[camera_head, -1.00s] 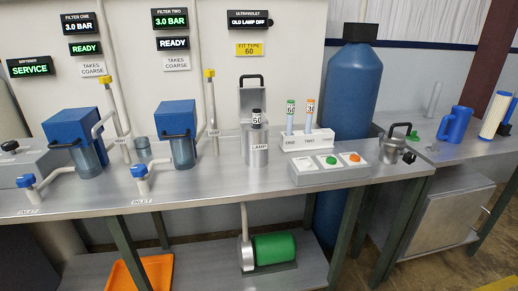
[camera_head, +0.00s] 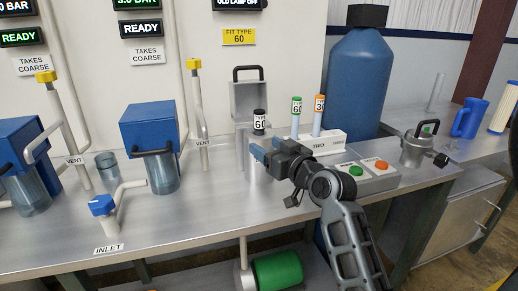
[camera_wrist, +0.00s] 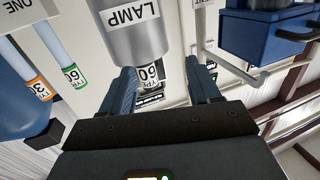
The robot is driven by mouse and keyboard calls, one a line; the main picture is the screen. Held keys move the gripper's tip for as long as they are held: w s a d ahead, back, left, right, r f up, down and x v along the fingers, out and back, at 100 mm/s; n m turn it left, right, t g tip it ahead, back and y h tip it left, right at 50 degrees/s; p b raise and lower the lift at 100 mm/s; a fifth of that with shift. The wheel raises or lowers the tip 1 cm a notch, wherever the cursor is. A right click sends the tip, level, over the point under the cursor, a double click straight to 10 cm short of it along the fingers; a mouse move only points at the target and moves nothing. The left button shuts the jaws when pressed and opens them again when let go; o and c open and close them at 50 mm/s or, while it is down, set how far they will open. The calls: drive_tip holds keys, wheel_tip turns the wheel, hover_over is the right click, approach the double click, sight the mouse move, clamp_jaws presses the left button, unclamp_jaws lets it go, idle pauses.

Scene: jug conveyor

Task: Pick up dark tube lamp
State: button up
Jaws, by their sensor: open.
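The dark tube lamp (camera_head: 259,122) has a black top and a white "TYPE 60" label. It stands upright in the metal holder (camera_wrist: 125,35) marked LAMP, and only its upper part shows. In the wrist view, which looks upside down, the lamp's label (camera_wrist: 147,75) shows between my finger tips, closer to the left finger. My gripper (camera_head: 266,148) has blue fingers and is open and empty, in front of the holder and just below the lamp's top in the head view. My gripper (camera_wrist: 163,88) also shows in the wrist view. Contact with the lamp cannot be told.
A green-topped tube (camera_head: 296,112) and an orange-topped tube (camera_head: 318,112) stand in the white rack (camera_head: 328,145) close right. A button box (camera_head: 382,178) sits in front. A handled grey cover (camera_head: 249,100) stands behind. A vent pipe (camera_head: 198,115) rises at left. Bare bench lies front left.

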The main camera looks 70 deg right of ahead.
sight(262, 127)
drive_tip(key=d+r, duration=0.2)
drive_tip(key=d, duration=0.1)
drive_tip(key=shift+s+d+r+h, duration=0.1)
drive_tip(key=shift+d+h, duration=0.05)
drive_tip(key=shift+h, duration=0.15)
drive_tip(key=p+x, duration=0.1)
drive_tip(key=x, duration=0.6)
drive_tip(key=shift+d+p, duration=0.1)
drive_tip(key=shift+p, duration=0.25)
clamp_jaws()
